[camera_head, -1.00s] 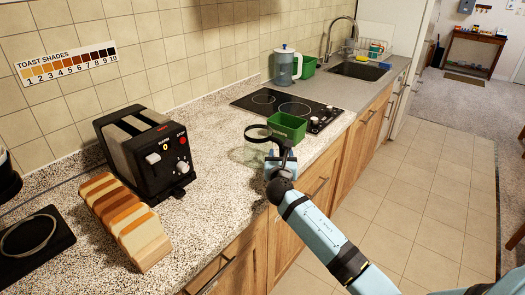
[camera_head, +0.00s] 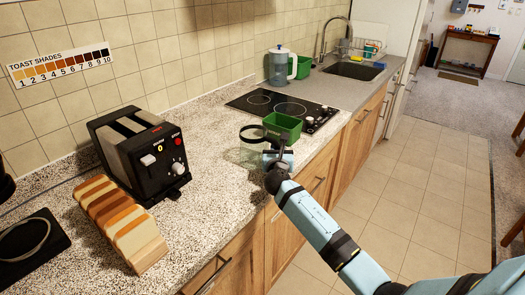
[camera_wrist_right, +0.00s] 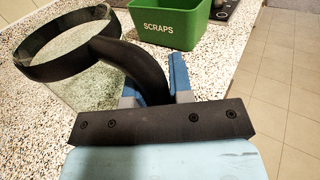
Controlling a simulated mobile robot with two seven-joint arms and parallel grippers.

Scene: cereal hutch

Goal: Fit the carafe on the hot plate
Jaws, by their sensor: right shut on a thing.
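The carafe is clear glass with a black rim band (camera_head: 252,133) and a black handle. It stands upright over the counter, just left of the green bin; I cannot tell whether its base touches the counter. In the right wrist view its glass body (camera_wrist_right: 85,85) is at the left and its curved handle (camera_wrist_right: 135,66) runs between the fingers. My right gripper (camera_head: 277,158) is shut on that handle; its blue fingers also show in the wrist view (camera_wrist_right: 153,88). A black plate with a pale ring (camera_head: 45,253), seemingly the hot plate, lies at the lower left, partly cut off. My left gripper is not in view.
A black toaster (camera_head: 140,158) and a sliced loaf (camera_head: 120,222) stand between carafe and plate. A green SCRAPS bin (camera_head: 283,124) is close beside the carafe. Behind are a black cooktop (camera_head: 258,98), a pitcher (camera_head: 279,68) and a sink (camera_head: 354,69). Speckled counter (camera_head: 205,185) is bare right of the toaster.

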